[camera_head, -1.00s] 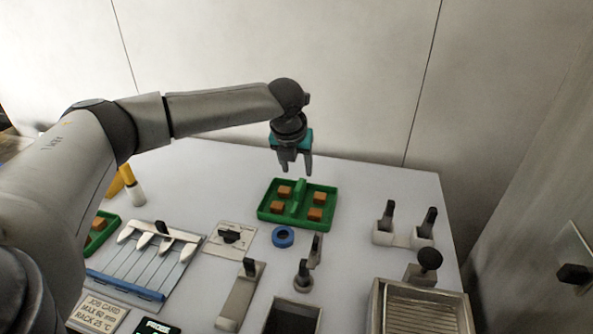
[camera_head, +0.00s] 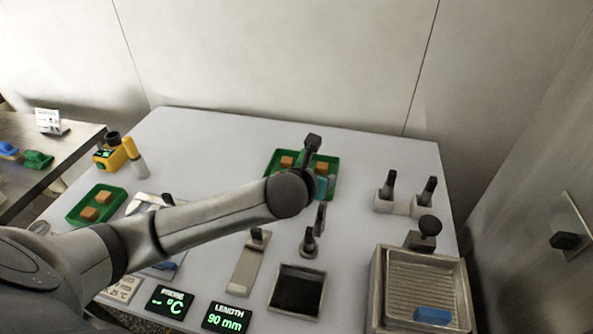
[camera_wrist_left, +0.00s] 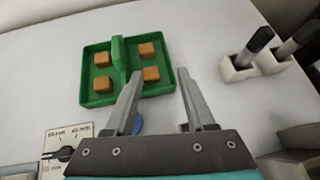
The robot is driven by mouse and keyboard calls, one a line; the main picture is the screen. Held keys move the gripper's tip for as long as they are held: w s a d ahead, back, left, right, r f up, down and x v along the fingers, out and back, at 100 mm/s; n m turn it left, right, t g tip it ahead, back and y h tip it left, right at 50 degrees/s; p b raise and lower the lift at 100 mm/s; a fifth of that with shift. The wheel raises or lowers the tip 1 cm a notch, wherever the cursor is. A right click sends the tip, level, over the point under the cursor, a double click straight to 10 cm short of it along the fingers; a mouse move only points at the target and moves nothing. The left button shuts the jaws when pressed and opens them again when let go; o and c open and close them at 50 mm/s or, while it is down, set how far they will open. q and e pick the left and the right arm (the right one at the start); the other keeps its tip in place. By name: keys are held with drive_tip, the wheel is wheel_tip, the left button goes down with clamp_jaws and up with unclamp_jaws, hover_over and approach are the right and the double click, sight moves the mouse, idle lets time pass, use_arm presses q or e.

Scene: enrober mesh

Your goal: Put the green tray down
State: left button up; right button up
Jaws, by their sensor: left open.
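A green tray (camera_head: 333,194) with a raised divider and brown blocks sits on the white table near its back edge. In the head view my arm covers part of it. The whole tray (camera_wrist_left: 89,95) shows in the left wrist view, beyond my open, empty left gripper (camera_wrist_left: 154,77). The fingers overlap its near edge in that picture; I cannot tell their height. In the head view the left gripper (camera_head: 322,186) shows as a teal part beside the tray, its fingers largely hidden. A second green tray (camera_head: 72,218) with brown blocks lies at the left. My right gripper is out of view.
Holders with dark handles (camera_head: 392,204) stand right of the tray. A metal ribbed pan (camera_head: 420,270) holding a blue piece (camera_head: 432,315) is at front right. A dark square bin (camera_head: 297,291) and displays (camera_head: 226,318) lie in front. The table behind the left tray is partly clear.

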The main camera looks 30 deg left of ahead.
sight(301, 156)
use_arm(q)
drive_tip(key=s+a+r+n+t+y, duration=0.2)
drive_tip(key=s+a, duration=0.3)
drive_tip(key=shift+m, duration=0.3)
drive_tip(key=b+x, duration=0.2)
drive_tip(key=x, duration=0.8)
drive_tip(key=shift+r, duration=0.15)
drive_tip(key=x, duration=0.2)
drive_tip(key=b+x, duration=0.1)
drive_tip(key=x, duration=0.1)
drive_tip(key=shift+s+f+b, duration=0.1)
drive_tip(key=shift+f+b, duration=0.15)
drive_tip(key=shift+b, duration=0.05)
drive_tip(key=shift+w+a+f, duration=0.2)
drive_tip(key=shift+w, duration=0.35)
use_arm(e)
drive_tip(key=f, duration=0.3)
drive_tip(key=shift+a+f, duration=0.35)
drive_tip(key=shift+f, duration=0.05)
use_arm(q)
clamp_jaws()
